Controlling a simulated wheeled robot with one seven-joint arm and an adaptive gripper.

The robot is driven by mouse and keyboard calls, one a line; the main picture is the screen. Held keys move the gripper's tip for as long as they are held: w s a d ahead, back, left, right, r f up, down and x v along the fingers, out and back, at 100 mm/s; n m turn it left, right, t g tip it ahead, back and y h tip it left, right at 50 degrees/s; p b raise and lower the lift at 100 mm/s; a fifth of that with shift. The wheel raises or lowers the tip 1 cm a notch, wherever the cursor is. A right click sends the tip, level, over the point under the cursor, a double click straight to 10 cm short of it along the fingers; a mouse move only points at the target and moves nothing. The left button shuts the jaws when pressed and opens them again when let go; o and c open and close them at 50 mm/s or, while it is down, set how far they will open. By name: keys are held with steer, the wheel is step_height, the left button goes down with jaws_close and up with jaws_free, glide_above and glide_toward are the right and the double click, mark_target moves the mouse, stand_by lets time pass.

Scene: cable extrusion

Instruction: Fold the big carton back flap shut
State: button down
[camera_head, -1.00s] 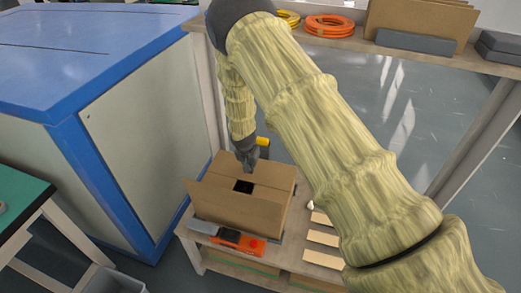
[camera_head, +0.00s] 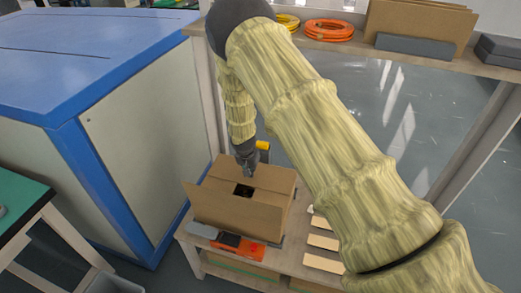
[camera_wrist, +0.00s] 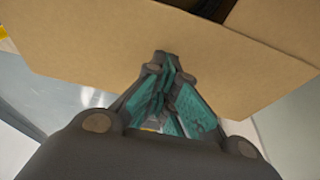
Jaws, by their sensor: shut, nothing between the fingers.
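The big brown carton (camera_head: 238,212) stands on the low wooden bench. Its top flaps lie mostly across the opening, with a small dark gap (camera_head: 243,190) left in the middle. The near flap sticks outward at the front. My gripper (camera_head: 249,174) is at the far side of the carton top, over the back flap (camera_head: 268,176). In the wrist view my gripper (camera_wrist: 165,72) is shut and empty, its tips against or just above a broad cardboard flap (camera_wrist: 90,45). Contact cannot be told. A dark gap shows at the top of that view.
An orange and dark tool (camera_head: 238,245) lies before the carton. Flat cardboard pieces (camera_head: 322,241) lie to its right. A blue-edged cabinet (camera_head: 130,130) stands at left. A yellow object (camera_head: 263,146) is just behind the carton. The upper shelf holds orange cable (camera_head: 329,28).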

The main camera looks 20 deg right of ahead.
step_height(320, 180, up, 8)
steer(key=p, duration=0.4)
steer(key=shift+r, duration=0.15)
stand_by(1.2)
